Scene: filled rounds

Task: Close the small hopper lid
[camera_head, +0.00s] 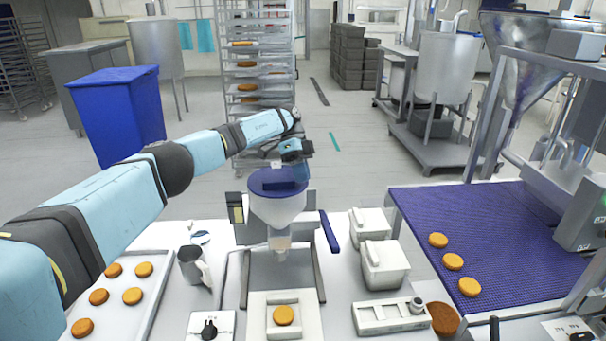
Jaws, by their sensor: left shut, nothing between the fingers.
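The small hopper (277,211) is a pale funnel on the machine at the centre of the worktable. Its round blue lid (260,181) lies across the top of the funnel and looks about flat. I cannot tell whether its rim is fully seated. My left arm reaches in from the left, and my left gripper (287,184) points down over the lid, shut and empty. Its fingertips are at or just above the lid, and contact is unclear. The gripper hides part of the lid's right and far side. My right gripper is out of view.
A tray (150,322) with several round patties is at the left, near a metal jug (193,268). One patty (284,315) sits below the hopper. White containers (384,266) stand to its right, then a blue conveyor belt (500,225). A rack (258,60) stands behind.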

